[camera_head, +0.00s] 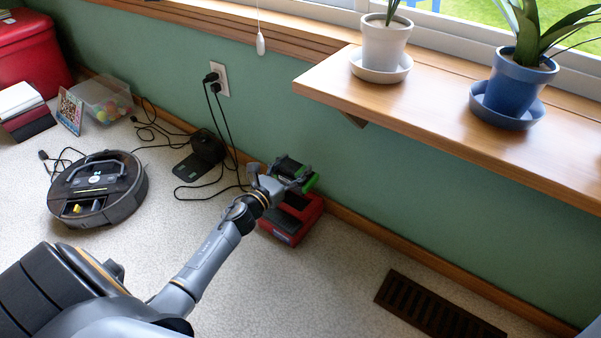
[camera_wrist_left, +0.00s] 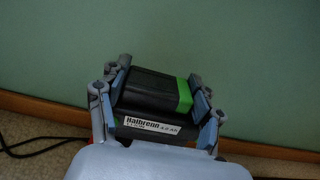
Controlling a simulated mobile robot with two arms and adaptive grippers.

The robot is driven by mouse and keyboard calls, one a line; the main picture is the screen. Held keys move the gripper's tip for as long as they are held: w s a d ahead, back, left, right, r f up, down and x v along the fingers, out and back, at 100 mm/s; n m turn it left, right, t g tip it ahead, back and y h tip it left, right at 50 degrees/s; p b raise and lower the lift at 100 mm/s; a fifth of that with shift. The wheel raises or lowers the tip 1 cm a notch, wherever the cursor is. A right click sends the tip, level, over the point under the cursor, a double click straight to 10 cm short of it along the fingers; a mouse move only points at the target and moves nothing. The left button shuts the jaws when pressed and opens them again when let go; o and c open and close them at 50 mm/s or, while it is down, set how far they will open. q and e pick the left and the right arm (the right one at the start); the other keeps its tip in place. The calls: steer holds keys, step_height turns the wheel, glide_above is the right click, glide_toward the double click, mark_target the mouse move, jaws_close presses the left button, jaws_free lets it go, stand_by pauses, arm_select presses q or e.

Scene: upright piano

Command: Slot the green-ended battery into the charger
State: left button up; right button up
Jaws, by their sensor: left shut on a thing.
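The green-ended battery (camera_wrist_left: 150,92) is black with a bright green end and a white label, seen close in the left wrist view. It also shows in the head view (camera_head: 311,183), where its green end is at the right. My left gripper (camera_wrist_left: 155,105) is shut on it, with a finger on each side; the gripper also shows in the head view (camera_head: 284,176). The red charger (camera_head: 291,222) stands on the floor against the wall. The gripper and battery overlap its top in the head view, and I cannot tell whether they touch. My right gripper is out of view.
A robot vacuum (camera_head: 97,190) sits on the floor at left. Black cables run from the wall outlet (camera_head: 219,79) to a black dock (camera_head: 201,155). A wooden shelf (camera_head: 440,105) with potted plants juts out at right. A floor vent (camera_head: 437,308) lies at lower right.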

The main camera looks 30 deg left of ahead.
arm_select(q)
steer(key=shift+w+a+f, duration=0.65)
steer(key=shift+w+f, duration=0.05)
steer(key=shift+f, duration=0.15)
steer(key=shift+r, duration=0.1)
steer(key=shift+s, duration=0.1)
steer(key=shift+f+b, duration=0.2)
steer(key=shift+b, duration=0.2)
step_height(320, 180, down, 6)
steer(key=b, duration=0.5)
steer(key=shift+r+b, duration=0.25)
steer(key=shift+b, duration=0.1)
steer(key=shift+b, duration=0.3)
stand_by(0.7)
steer(key=shift+f+b, duration=1)
steer(key=shift+b, duration=0.25)
stand_by(1.1)
steer(key=shift+d+f, duration=0.1)
steer(key=shift+f, duration=0.55)
stand_by(0.8)
